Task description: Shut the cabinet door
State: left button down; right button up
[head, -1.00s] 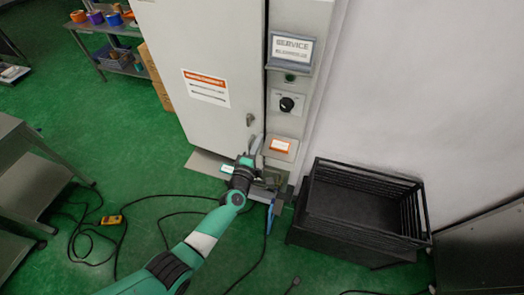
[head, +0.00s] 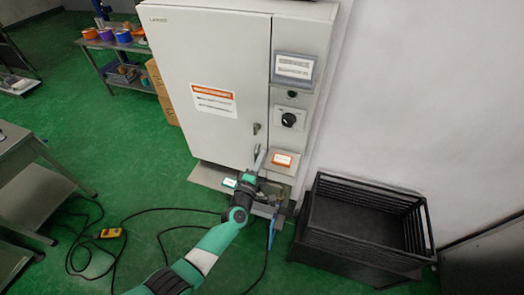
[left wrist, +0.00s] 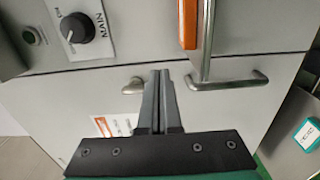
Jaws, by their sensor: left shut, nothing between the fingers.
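The grey cabinet door (head: 205,60) stands upright and looks flush or nearly flush with the panel at its right. A thin dark seam runs between them; I cannot tell whether it is latched. The door carries an orange-and-white label (head: 214,101), a small latch (head: 256,128) and a bar handle. In the left wrist view the latch (left wrist: 132,86) and handle (left wrist: 228,81) lie on either side of my left gripper (left wrist: 160,76). Its fingers are shut and empty, pointing at the door near the seam; contact is unclear. In the head view the left gripper (head: 260,160) is low at the door's right edge.
The control panel has a screen (head: 294,66) and black rotary switch (head: 289,119). A black crate (head: 365,215) stands right of the cabinet. Cables and a yellow controller (head: 110,233) lie on the green floor. A table with tape rolls (head: 106,33) is behind at left.

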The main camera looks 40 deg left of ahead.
pick_arm(q)
jog(key=shift+s+d+r, duration=0.1)
jog(key=shift+s+d, duration=0.2)
jog(key=shift+d, duration=0.3)
jog(key=shift+s+d, duration=0.25)
jog(key=shift+d, duration=0.35)
jog(key=d, duration=0.3)
jog(key=w+d, duration=0.1)
jog(key=d, duration=0.3)
jog(key=shift+w, duration=0.2)
jog(key=shift+w+d, duration=0.1)
jog(key=shift+d, duration=0.4)
pick_arm(e)
jog(key=shift+s+r, duration=0.15)
jog(key=shift+r, duration=0.35)
